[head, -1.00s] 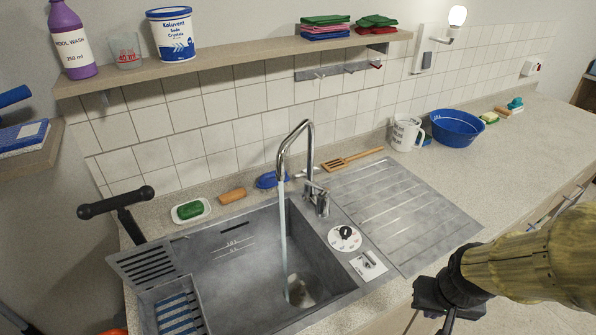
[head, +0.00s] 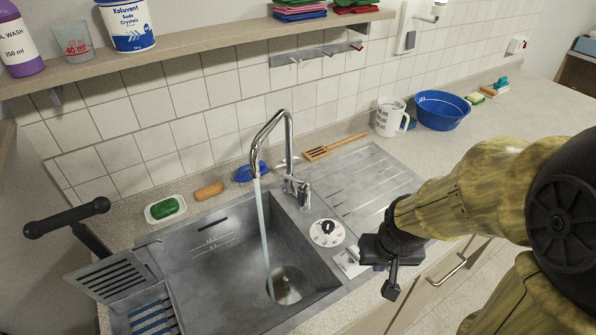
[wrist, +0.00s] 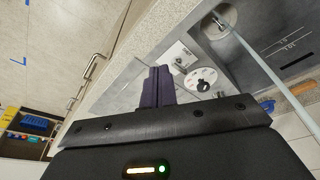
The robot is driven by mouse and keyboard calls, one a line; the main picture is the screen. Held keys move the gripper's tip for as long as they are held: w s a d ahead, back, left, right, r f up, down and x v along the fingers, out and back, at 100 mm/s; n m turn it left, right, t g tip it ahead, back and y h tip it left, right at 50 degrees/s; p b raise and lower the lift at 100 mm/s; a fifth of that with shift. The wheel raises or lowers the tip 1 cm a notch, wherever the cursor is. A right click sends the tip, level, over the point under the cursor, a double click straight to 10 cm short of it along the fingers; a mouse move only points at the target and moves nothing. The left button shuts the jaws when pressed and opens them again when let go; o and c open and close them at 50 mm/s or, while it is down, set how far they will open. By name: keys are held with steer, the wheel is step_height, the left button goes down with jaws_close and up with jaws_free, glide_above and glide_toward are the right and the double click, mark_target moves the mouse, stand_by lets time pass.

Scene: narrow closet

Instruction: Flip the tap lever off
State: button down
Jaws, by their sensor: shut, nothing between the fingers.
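The chrome tap (head: 289,140) stands behind the sink (head: 206,272), its spout arched over the basin. A water stream (head: 264,225) runs from the spout into the basin near the drain. The tap lever (head: 297,187) is a small chrome piece low on the tap body; its exact angle is hard to make out. My gripper (head: 390,290) is shut and empty, near the front edge of the counter, right of and in front of the tap and apart from it. The wrist view shows the closed dark fingers (wrist: 157,88) and the stream (wrist: 258,55), but not the lever clearly.
A jug (head: 390,117) and blue bowl (head: 441,110) stand farther right.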

steer(key=w+r+t+y+p, duration=0.15)
steer(key=w+t+p, duration=0.25)
steer(key=w, duration=1.1)
steer(key=w+a+r+n+t+y+p, duration=0.1)
steer(key=w+a+r+y, duration=0.4)
steer(key=y, duration=0.5)
steer(key=w+a+t+p, duration=0.1)
steer(key=w+a+p, duration=0.1)
steer(key=a, duration=0.1)
steer(key=shift+w+a+r, duration=0.25)
steer(key=shift+a+r, duration=0.1)
steer(key=shift+w+a, duration=0.1)
steer(key=p, duration=0.3)
glide_above(295, 181)
steer(key=w+d, duration=0.1)
steer(key=d, duration=0.1)
step_height(295, 181, down, 3)
steer(key=shift+w+d+f, duration=0.1)
steer(key=shift+d+f, duration=0.05)
steer(key=s+f, duration=0.1)
steer(key=s+a+f, duration=0.1)
steer(key=f, duration=0.1)
steer(key=shift+a, duration=0.1)
